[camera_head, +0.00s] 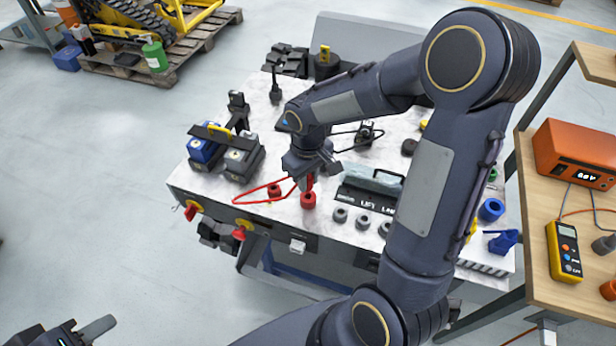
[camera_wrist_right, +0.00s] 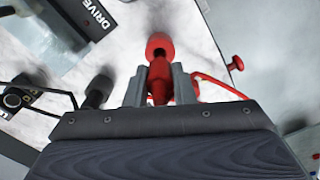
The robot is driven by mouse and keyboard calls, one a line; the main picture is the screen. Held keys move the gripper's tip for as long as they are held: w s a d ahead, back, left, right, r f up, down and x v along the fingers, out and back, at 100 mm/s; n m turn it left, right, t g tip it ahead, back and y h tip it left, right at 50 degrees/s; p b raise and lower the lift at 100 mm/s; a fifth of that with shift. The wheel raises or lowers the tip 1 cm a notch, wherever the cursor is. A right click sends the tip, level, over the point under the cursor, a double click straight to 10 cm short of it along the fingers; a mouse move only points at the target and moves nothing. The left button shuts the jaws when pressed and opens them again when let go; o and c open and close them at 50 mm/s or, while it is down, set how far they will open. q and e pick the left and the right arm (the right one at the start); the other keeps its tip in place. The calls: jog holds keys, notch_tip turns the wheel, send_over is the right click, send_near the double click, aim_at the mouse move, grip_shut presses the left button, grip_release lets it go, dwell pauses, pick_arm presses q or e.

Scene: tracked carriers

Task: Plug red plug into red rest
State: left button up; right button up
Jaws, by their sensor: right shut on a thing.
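My right gripper (camera_head: 308,180) points down over the front part of the white bench top. It is shut on the red plug (camera_wrist_right: 158,82), which also shows as a small red piece between the fingers in the head view (camera_head: 310,184). A red cable loops from the plug to the left. The red rest (camera_head: 308,201), a short round red socket, stands just below the plug; in the right wrist view it shows beyond the plug's tip (camera_wrist_right: 160,44). I cannot tell whether the tip touches it. My left gripper (camera_head: 92,329) is at the bottom left, far from the bench and partly cut off.
A smaller red piece (camera_head: 274,190) stands left of the rest. Grey round sockets (camera_head: 341,215) and a lettered dark block (camera_head: 367,193) are to the right. Blue and grey battery-like units (camera_head: 240,158) stand at left.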

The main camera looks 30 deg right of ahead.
aim_at(308, 188)
jog(key=shift+f+b, duration=1.6)
jog(key=shift+f, duration=0.35)
jog(key=o, duration=1)
jog(key=shift+r, duration=0.1)
jog(key=shift+o, duration=0.2)
notch_tip(308, 188, up, 8)
jog(key=shift+f, duration=0.1)
jog(key=shift+s, duration=0.1)
jog(key=s+a+r+m+t+y, duration=0.2)
jog(key=s, duration=0.6)
jog(key=s+a+r+m+t+y, duration=0.1)
jog(key=s+a+r+m+t, duration=0.1)
jog(key=s, duration=0.6)
jog(key=shift+s+r+t+y, duration=0.4)
jog(key=shift+r+t, duration=0.35)
jog(key=shift+t, duration=0.05)
